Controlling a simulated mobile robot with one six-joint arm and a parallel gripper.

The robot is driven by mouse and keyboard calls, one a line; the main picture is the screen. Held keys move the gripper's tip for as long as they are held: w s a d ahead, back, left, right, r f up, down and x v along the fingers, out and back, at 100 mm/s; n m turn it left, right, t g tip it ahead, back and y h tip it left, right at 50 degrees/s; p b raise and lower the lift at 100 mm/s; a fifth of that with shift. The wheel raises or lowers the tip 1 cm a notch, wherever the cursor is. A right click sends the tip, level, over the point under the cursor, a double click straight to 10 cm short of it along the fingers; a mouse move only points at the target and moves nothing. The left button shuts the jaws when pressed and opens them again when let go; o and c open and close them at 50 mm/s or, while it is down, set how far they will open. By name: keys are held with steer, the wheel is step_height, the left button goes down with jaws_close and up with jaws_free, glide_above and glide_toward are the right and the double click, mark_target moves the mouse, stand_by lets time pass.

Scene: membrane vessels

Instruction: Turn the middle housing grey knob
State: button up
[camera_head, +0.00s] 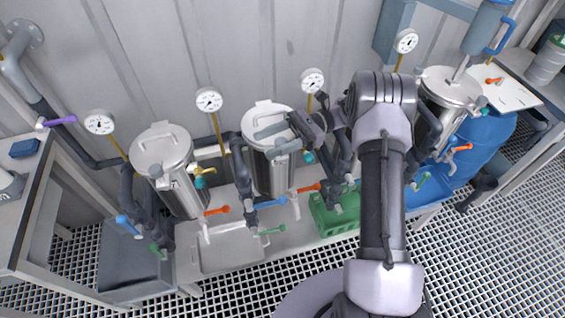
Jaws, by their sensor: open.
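The middle housing (271,178) is an upright silver cylinder with a pale lid, between two similar housings. My gripper (263,143) is over the right and front part of this lid, with its two grey fingers spread apart and pointing left. It holds nothing that I can see. I cannot make out a grey knob for certain; the fingers and wrist cover part of the lid. Whether the fingers touch the lid cannot be told. A teal knob (308,157) shows at the housing's right side, just below my gripper.
The left housing (183,190) and right housing (449,92) stand on either side. Gauges, including one (312,80) behind my gripper, rise on thin stems. Dark pipes and coloured valve handles, such as orange (307,188) and blue (270,202), crowd the front. A green crate (322,222) stands below.

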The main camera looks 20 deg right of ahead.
steer(key=s+r+p, duration=0.3)
steer(key=s+p, duration=0.2)
steer(key=s, duration=1.1)
steer(key=shift+d, duration=0.4)
steer(key=shift+r, duration=0.15)
steer(key=shift+c, duration=0.2)
